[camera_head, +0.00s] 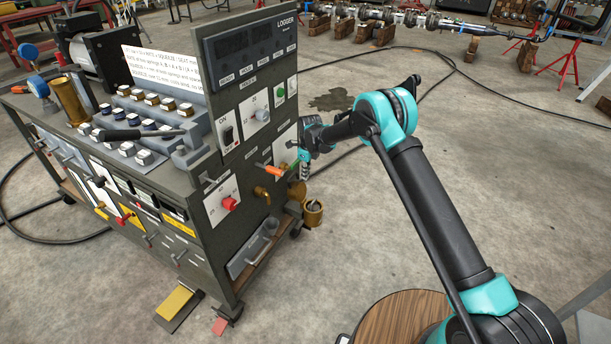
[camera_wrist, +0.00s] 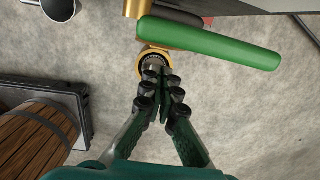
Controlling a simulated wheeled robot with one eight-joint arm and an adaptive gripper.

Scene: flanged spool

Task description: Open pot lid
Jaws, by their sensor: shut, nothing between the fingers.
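My gripper (camera_wrist: 163,78) is shut and empty in the wrist view, its fingers together. Their tips overlap a small brass ring-shaped part (camera_wrist: 142,72) with a dark ribbed inside; I cannot tell whether they touch it. A green handle (camera_wrist: 215,43) on a brass fitting (camera_wrist: 138,8) lies just beyond the tips. In the head view my gripper (camera_head: 304,172) points down beside the cart's right side panel. A small brass cup-like pot (camera_head: 313,216) shows just below it, with grey inside. A brass round piece (camera_head: 297,190) beside it may be its lid; the gripper partly hides this area.
The dark cart (camera_head: 240,165) has an orange handle (camera_head: 266,170), a brass tap (camera_head: 262,192) and a red knob (camera_head: 229,204) on this panel. The floor right of the cart is open, with a cable (camera_head: 455,75).

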